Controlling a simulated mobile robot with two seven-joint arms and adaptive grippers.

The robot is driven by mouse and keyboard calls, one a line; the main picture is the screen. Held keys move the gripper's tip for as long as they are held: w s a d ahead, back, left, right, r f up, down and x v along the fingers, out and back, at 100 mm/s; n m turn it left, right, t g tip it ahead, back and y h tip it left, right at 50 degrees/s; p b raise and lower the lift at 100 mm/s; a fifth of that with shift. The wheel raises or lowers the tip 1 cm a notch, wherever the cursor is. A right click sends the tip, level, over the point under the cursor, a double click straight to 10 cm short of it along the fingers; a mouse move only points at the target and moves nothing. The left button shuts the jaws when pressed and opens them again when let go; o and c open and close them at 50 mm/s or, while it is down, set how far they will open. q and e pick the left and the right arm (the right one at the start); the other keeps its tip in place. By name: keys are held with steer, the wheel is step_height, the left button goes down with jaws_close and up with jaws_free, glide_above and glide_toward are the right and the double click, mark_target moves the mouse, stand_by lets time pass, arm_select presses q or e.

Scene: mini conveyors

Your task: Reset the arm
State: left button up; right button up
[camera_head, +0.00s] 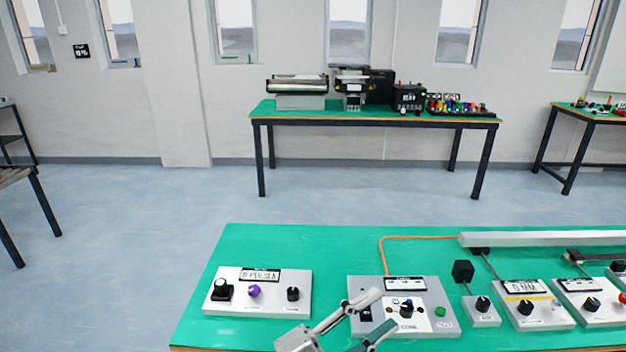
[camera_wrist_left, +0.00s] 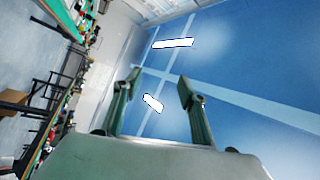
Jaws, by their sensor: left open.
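My left gripper (camera_head: 386,308) is at the bottom of the head view, in front of a grey control box (camera_head: 443,290) with a black knob (camera_head: 406,310) and a green button (camera_head: 440,311). Its two fingers are apart with nothing between them, and they hide part of the box. I cannot tell whether they touch it. In the left wrist view the open fingers (camera_wrist_left: 158,77) point toward a blue surface with bright white panels, and the room appears tilted. My right gripper is not in either view.
A green table (camera_head: 240,245) holds a control box with a purple knob (camera_head: 254,291) at left, several more boxes at right and a long grey bar (camera_head: 540,239). A farther table (camera_head: 380,118) carries equipment. Blue floor (camera_head: 120,240) lies clear at left.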

arm_select(q)
steer(key=w+a+f+n+t+y, duration=0.3)
steer(key=a+f+n+t+y, duration=0.3)
steer(key=a+f+n+y, duration=0.7)
steer(key=s+a+f+n+g+y, duration=0.2)
steer(key=s+a+f+n, duration=0.2)
steer(key=s+a+f, duration=0.3)
steer(key=s+a+f+n+g+y, duration=0.2)
steer(key=s+a+f+n, duration=0.2)
steer(key=a+f, duration=0.6)
step_height(320, 180, down, 4)
steer(key=s, duration=0.2)
steer(key=shift+s+a+r+n, duration=0.2)
steer(key=shift+s+a+n, duration=0.15)
steer(key=shift+s+n, duration=0.05)
steer(key=shift+c, duration=0.2)
